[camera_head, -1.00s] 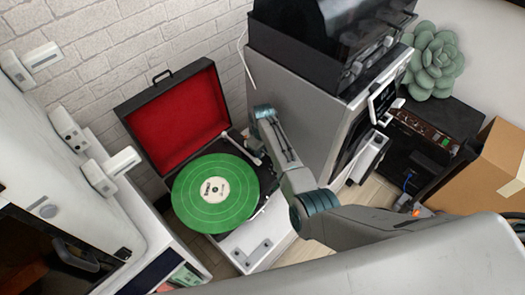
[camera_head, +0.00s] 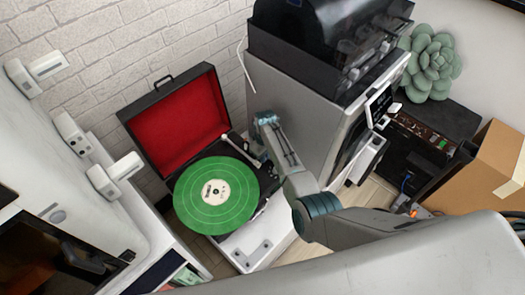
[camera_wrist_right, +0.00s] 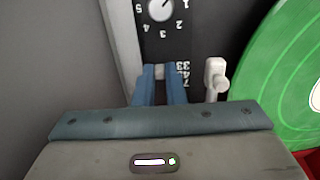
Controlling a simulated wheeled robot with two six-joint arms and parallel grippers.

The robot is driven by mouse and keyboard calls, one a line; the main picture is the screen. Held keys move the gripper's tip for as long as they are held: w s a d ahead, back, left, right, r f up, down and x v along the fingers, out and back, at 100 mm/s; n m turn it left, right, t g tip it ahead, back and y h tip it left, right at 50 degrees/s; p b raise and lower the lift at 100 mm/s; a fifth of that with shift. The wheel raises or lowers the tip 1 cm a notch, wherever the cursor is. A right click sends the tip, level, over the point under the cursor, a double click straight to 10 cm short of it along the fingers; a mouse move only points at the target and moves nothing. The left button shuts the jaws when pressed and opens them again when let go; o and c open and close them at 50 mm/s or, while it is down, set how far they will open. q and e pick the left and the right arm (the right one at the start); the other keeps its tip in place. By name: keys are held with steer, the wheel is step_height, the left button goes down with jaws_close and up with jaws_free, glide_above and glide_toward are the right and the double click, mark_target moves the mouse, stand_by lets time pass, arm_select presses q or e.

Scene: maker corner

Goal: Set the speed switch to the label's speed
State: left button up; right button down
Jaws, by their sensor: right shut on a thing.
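The record player (camera_head: 262,205) stands open with a red-lined lid and a green record (camera_head: 190,205) on it. The record's cream label (camera_head: 216,191) carries print too small to read. In the right wrist view, my right gripper (camera_wrist_right: 159,75) has its blue fingers shut on the small speed switch (camera_wrist_right: 159,71), beside the speed marks (camera_wrist_right: 183,72), which appear upside down. The fingers hide most of the switch, so I cannot tell its setting. In the head view my right arm covers that part of the deck. My left gripper is not in view.
A numbered knob (camera_wrist_right: 161,10) and the pale tonearm end (camera_wrist_right: 215,76) are close to the fingers. A grey machine with a dark top (camera_head: 300,105) stands right behind my arm. A cardboard box (camera_head: 490,175) is at the far right.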

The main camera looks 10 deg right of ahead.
steer(key=shift+s+d+f, duration=0.1)
steer(key=shift+f, duration=0.05)
steer(key=c, duration=1.5)
jaws_free()
steer(key=shift+s, duration=0.1)
steer(key=shift+r, duration=0.55)
step_height(320, 180, up, 10)
steer(key=shift+f, duration=0.1)
